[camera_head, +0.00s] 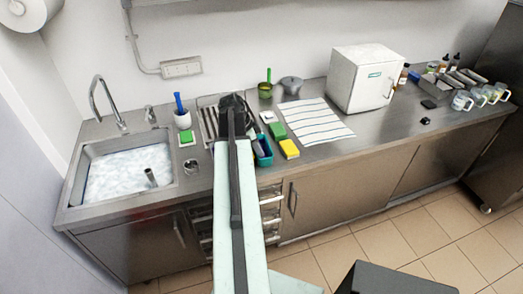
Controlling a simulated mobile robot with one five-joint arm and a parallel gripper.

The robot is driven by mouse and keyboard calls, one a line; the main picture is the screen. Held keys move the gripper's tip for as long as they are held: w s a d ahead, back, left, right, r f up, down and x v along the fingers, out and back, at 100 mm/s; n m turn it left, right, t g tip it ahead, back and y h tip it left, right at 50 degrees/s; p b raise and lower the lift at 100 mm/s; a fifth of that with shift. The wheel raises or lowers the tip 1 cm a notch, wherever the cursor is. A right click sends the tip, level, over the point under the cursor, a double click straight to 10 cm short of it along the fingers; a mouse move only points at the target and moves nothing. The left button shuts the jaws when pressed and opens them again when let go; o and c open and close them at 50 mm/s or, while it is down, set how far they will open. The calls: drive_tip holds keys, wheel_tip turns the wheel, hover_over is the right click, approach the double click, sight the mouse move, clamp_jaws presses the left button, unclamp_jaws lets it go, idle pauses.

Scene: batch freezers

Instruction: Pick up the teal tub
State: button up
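The teal tub (266,160) stands near the front edge of the steel counter, just right of my arm. My arm hides its left side, and something dark shows at its top. My gripper (235,108) is a dark shape at the far end of my outstretched arm, over the back of the counter. It is beyond the tub and a little left of it in the picture. Its fingers are too dark and small to make out, so I cannot tell whether it is open or shut.
A yellow block (290,149) and a green sponge (277,131) are close right of the tub. A striped cloth (318,122), a white box (360,80) and several mugs (478,97) lie further right. A sink (125,170) is left; tiled floor (400,235) is in front.

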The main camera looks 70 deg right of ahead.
sight(267, 159)
drive_tip(key=shift+b+x, duration=1.4)
drive_tip(key=shift+x, duration=0.1)
drive_tip(key=b+x, duration=0.4)
drive_tip(key=x, duration=0.1)
drive_tip(key=shift+s+d+b, duration=0.15)
drive_tip(key=shift+s+b, duration=0.05)
drive_tip(key=shift+b, duration=0.1)
drive_tip(key=shift+r, duration=0.2)
clamp_jaws()
